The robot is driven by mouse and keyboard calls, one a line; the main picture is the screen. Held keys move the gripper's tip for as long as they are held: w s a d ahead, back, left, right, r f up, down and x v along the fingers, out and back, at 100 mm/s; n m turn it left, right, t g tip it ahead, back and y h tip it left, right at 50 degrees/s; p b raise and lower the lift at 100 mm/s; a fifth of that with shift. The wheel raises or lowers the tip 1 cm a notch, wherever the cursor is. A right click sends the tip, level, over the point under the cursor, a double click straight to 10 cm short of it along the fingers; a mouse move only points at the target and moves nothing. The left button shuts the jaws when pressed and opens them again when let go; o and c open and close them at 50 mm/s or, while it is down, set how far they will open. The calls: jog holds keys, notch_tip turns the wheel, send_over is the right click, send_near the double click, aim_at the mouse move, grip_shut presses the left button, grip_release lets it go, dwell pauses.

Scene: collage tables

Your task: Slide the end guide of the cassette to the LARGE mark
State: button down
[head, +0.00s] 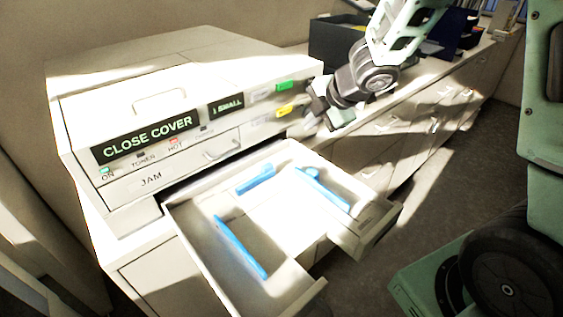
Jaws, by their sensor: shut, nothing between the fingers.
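The cassette (222,282) is pulled out of the front of a white printer, like an open drawer. Three blue guides show in it: a long one (240,247) at the left, a short one (256,180) toward the printer, and one with a raised tab (323,188) at the right. I cannot tell for sure which is the end guide. White paper (285,215) seems to lie between them in bright light. No LARGE mark is readable. My gripper (311,124) is shut and empty, above and beyond the cassette near the printer's right front corner, apart from the guides.
The printer (200,75) reads "CLOSE COVER" and "1 SMALL" on its panel (148,136), with a JAM drawer (170,172) below. A dark box (335,40) stands behind my arm. A cabinet row (430,105) runs right.

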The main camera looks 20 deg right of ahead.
jog(key=s+a+f+g+y, duration=0.1)
jog(key=s+a+g+y, duration=0.15)
jog(key=s, duration=0.55)
jog(key=b, duration=0.1)
send_near(270, 174)
jog(key=shift+y, duration=0.35)
jog(key=f, duration=0.1)
jog(key=s+a+f, duration=0.1)
jog(key=f, duration=0.1)
jog(key=s+f, duration=0.1)
jog(key=f, duration=0.1)
jog(key=shift+a+f, duration=0.15)
jog(key=shift+a, duration=0.05)
jog(key=w, duration=0.1)
jog(key=p, duration=0.1)
jog(key=w, duration=0.1)
jog(key=shift+w+a+r+p, duration=0.3)
jog(key=shift+a+p, duration=0.05)
jog(key=shift+p, duration=0.05)
jog(key=shift+w+a+f, duration=0.15)
jog(key=shift+w+a, duration=0.05)
jog(key=shift+w, duration=0.5)
